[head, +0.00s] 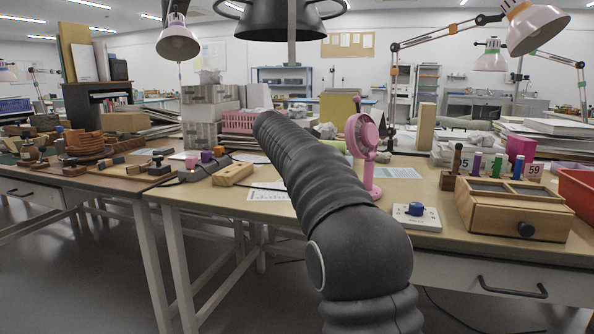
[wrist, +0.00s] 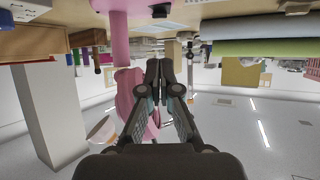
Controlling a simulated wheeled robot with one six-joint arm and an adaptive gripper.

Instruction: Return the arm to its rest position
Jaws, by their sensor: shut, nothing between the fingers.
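My arm (head: 320,175) reaches from the bottom of the head view up and to the left over the table, in front of the pink fan. Its far end points away, so my gripper is hidden in the head view. In the wrist view, which is upside down, my gripper (wrist: 162,70) shows with its fingertips together and nothing between them. The pink fan (head: 361,138) stands upright on the table; a pink shape, likely the fan (wrist: 127,92), shows behind the fingers in the wrist view. I cannot tell whether they touch.
A wooden drawer box (head: 512,216) and a white board with a blue knob (head: 416,218) lie to the right. A wooden block (head: 233,174) and a pink basket (head: 238,122) lie to the left. Lamps (head: 178,43) hang overhead. The table's front edge is mostly clear.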

